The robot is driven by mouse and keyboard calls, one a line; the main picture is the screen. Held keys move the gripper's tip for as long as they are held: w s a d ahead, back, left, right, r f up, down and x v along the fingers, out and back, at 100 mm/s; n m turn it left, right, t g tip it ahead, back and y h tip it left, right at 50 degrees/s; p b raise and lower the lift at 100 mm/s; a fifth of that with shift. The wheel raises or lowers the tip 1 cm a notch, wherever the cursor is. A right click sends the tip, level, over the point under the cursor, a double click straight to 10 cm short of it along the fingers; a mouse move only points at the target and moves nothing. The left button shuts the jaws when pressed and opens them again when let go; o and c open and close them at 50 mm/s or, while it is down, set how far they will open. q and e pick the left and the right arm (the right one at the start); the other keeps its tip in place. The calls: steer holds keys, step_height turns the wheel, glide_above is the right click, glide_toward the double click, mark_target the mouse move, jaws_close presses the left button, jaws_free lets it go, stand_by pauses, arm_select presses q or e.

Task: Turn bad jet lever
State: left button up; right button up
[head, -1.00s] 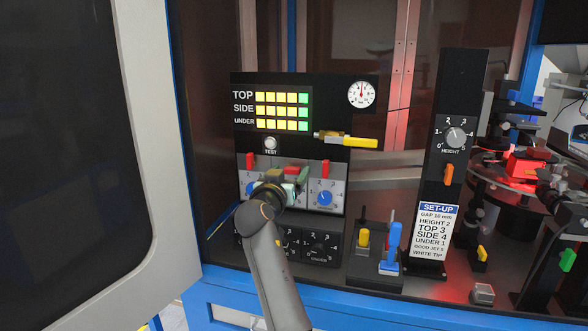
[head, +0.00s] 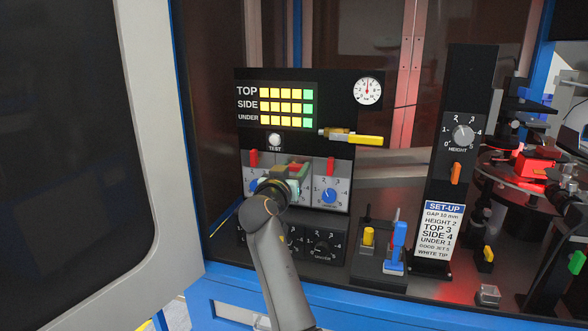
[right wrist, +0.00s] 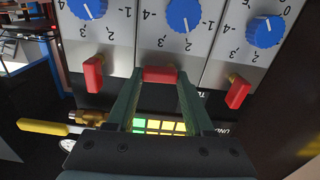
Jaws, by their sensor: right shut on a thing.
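My right gripper (head: 293,178) is at the row of dial panels on the black console. In the right wrist view its fingers (right wrist: 160,75) are shut on the middle red lever (right wrist: 160,74), which sits crosswise between the tips. The other red levers, one on the left panel (head: 253,158) and one on the right panel (head: 331,166), stand upright and free. A yellow handle on a brass valve (head: 355,138) points right at the console's side. I see no label reading bad jet, so I cannot tell which lever bears that name. My left gripper is not in view.
Blue dials (head: 329,196) sit below the levers. A lamp display (head: 287,107) and pressure gauge (head: 368,91) are above. A block with yellow and blue handles (head: 398,243) and a set-up card (head: 439,232) stand right. The open cabinet door (head: 165,150) borders the left.

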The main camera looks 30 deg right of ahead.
jaws_close()
steer(key=shift+r+n, duration=0.15)
steer(key=shift+n, duration=0.15)
steer(key=n+p, duration=0.2)
steer(key=shift+r+n, duration=0.3)
steer(key=shift+n, duration=0.1)
steer(key=n+p, duration=0.2)
steer(key=n, duration=0.1)
steer(key=n+p, duration=0.1)
steer(key=n, duration=0.1)
steer(key=shift+w+a+r, duration=0.15)
steer(key=shift+w+r, duration=0.05)
steer(key=shift+w, duration=0.05)
steer(key=n, duration=0.2)
steer(key=n+p, duration=0.1)
steer(key=n, duration=0.1)
steer(key=shift+w+a, duration=0.2)
steer(key=n, duration=0.4)
steer(key=shift+w+a+n, duration=0.2)
steer(key=shift+w+n, duration=0.05)
steer(key=shift+n, duration=0.45)
